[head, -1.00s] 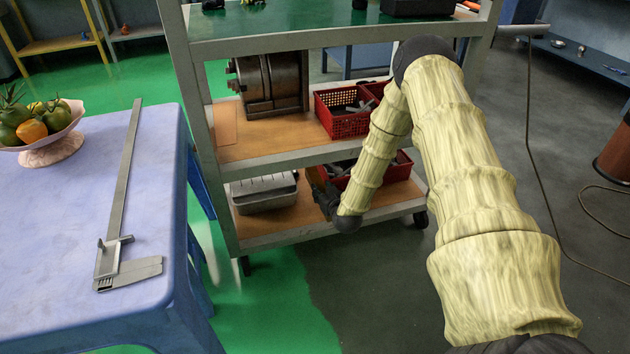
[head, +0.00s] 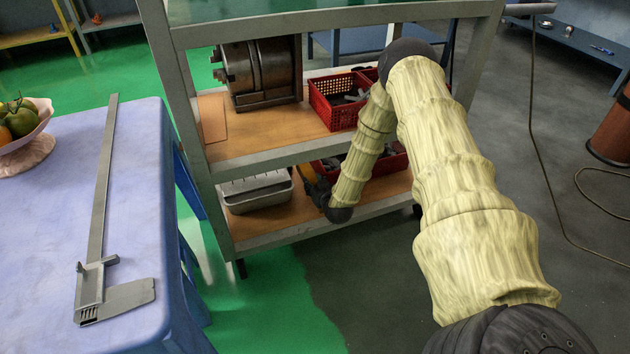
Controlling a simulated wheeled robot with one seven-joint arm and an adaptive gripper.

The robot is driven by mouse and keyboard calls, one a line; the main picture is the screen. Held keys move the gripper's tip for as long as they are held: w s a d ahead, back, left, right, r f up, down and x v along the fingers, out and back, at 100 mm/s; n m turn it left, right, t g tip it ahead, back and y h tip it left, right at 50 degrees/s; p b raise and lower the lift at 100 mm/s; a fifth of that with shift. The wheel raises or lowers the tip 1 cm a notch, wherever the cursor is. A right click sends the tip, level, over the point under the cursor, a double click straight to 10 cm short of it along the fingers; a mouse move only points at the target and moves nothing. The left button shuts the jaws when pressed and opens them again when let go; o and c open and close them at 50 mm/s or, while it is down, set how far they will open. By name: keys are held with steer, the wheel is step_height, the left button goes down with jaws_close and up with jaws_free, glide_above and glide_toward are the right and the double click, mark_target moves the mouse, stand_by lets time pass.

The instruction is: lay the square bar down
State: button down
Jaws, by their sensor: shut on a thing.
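My gripper (head: 311,180) is at the lower shelf of the cart (head: 270,226), between a metal tray and a red bin. It is small and dark in the head view, and my own wrist partly covers it. It is shut on the square bar. I cannot make out the bar's outline, its tilt, or whether it touches the shelf.
The metal tray (head: 256,190) is left of my gripper; the red bin (head: 392,164) is to its right. Above are a heavy machine part (head: 262,72) and a red basket (head: 322,104). A blue table (head: 48,220) with a large caliper (head: 101,220) stands at left.

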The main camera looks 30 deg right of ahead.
steer(key=shift+f+b, duration=0.9)
steer(key=shift+f, duration=1.15)
steer(key=c, duration=0.9)
jaws_free()
steer(key=shift+f, duration=0.1)
